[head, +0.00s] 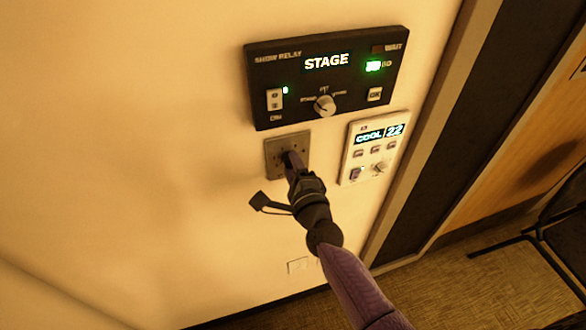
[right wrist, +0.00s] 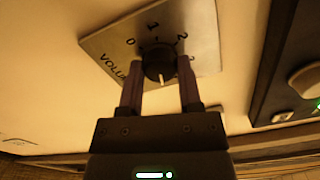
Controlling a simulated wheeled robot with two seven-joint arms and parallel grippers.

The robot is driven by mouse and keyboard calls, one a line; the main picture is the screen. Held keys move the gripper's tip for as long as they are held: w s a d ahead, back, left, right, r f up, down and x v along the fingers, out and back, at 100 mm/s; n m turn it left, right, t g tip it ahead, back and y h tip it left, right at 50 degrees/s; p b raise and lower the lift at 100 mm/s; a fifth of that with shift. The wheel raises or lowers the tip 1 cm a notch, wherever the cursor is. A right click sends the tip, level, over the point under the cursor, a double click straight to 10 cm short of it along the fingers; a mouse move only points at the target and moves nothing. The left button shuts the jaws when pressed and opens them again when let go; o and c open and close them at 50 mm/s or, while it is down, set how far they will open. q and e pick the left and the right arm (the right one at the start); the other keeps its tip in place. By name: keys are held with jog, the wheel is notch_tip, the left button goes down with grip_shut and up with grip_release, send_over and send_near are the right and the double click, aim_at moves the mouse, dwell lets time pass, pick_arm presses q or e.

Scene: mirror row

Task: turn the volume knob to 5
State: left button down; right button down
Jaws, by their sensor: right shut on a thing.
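The volume knob (right wrist: 157,59) is a dark round knob on a square metal plate (right wrist: 98,43). In the right wrist view the plate carries the word VOLUME, partly hidden, and a scale with 0, 1, 2 and part of another mark visible. A pale pointer line on the knob points down toward my gripper; the numbers there are hidden by the fingers. My right gripper (right wrist: 160,80) is shut on the knob, one finger on each side. In the head view my right gripper (head: 290,158) covers the knob on its plate (head: 273,148). My left gripper is not in view.
A black STAGE relay panel (head: 262,65) with its own selector knob (head: 324,105) is above the plate. A white COOL 22 thermostat panel (head: 348,170) is close to the right. A dark door frame and a chair (head: 570,230) are further right. Wall at left is bare.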

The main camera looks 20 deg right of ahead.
jog(key=m, duration=0.3)
jog(key=shift+b, duration=0.4)
jog(key=shift+m, duration=0.5)
jog(key=shift+c, duration=1.6)
grip_release()
jog(key=shift+o, duration=0.2)
